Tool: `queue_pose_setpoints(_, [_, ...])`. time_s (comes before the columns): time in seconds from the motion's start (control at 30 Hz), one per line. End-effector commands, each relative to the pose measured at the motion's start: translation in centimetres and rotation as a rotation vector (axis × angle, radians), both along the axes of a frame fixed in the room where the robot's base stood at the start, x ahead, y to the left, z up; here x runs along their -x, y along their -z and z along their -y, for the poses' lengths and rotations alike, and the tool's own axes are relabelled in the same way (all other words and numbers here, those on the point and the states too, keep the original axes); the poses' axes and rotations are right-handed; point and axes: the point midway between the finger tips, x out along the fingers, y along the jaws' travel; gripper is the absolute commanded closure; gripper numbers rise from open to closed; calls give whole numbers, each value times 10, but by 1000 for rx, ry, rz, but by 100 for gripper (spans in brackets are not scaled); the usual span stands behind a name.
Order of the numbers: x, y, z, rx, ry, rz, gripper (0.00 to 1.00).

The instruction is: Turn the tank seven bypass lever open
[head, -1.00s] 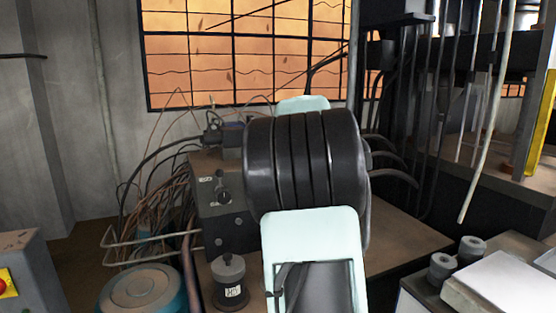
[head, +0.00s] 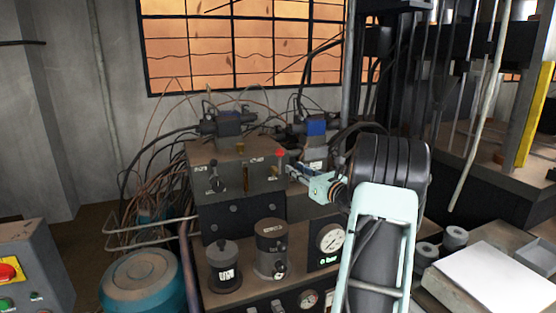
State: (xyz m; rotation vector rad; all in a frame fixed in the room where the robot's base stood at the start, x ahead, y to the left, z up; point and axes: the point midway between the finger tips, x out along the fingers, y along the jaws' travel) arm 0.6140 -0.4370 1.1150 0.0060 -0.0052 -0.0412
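A dark manifold block (head: 235,200) stands left of my arm in the head view. On it is an upright lever with a red knob (head: 280,153) at the right end. A dark knob-like lever (head: 214,182) sits on its left front face. Small labels there are too small to read, so I cannot tell which part is the tank seven bypass lever. My gripper (head: 296,174) points left, close to the block's right end below the red knob. Its fingers are small and partly lost against the machinery; I cannot see whether they touch anything.
Two dark cylinders (head: 271,246) and a round gauge (head: 330,238) stand in front of the block. A blue-topped drum (head: 145,283) is at lower left. Cables hang behind and to the left. A white slab (head: 492,280) lies at right.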

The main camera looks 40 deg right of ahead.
Motion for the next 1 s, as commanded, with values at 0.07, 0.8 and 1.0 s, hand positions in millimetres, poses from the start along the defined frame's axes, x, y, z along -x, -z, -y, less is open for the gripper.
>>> queue_pose_setpoints(0.07, [-11,0,-1,0,-3,-1,76])
queue_pose_setpoints(0.8, [-103,1,3,5,-2,-4,76])
queue_pose_setpoints(1.0, [-103,1,3,5,-1,-5,76])
